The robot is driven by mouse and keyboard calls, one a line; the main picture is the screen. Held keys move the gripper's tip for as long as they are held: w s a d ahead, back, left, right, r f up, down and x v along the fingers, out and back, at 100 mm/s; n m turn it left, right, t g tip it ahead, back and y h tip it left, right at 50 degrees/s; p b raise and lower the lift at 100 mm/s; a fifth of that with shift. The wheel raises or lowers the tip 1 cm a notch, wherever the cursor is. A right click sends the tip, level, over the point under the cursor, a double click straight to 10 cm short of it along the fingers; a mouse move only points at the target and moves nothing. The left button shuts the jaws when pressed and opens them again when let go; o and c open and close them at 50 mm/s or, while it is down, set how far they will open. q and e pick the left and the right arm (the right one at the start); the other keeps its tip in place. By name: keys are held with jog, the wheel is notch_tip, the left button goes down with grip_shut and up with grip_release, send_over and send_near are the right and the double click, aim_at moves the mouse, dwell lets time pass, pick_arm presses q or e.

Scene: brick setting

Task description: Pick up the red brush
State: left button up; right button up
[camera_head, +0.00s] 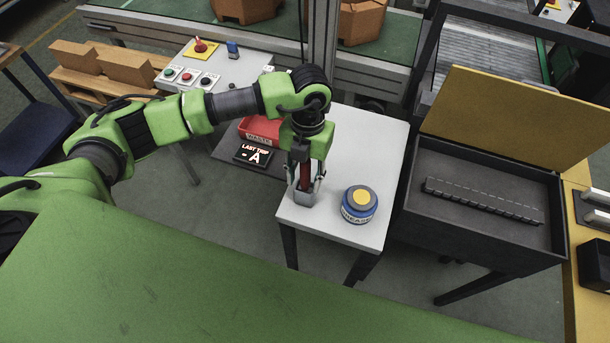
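The red brush (305,178) stands upright in a small grey holder (303,198) on the white table (345,236). Only part of its red handle shows. My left gripper (305,181) points down from above, with one finger on each side of the handle. The fingers look spread, with gaps between them and the handle. The brush's top is hidden by the gripper, and its lower end is hidden in the holder. My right gripper is not in view.
A blue tin with a yellow lid (359,204) stands close to the right of the holder. A red bin (260,130) and a dark sign (257,154) are behind on the left. A black open case (480,245) stands to the right. The table's back right is clear.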

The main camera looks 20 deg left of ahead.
pick_arm(q)
jog(key=shift+d+f, duration=0.1)
jog(key=shift+f, duration=0.1)
grip_shut()
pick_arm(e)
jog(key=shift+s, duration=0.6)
pick_arm(q)
jog(key=shift+r, duration=0.15)
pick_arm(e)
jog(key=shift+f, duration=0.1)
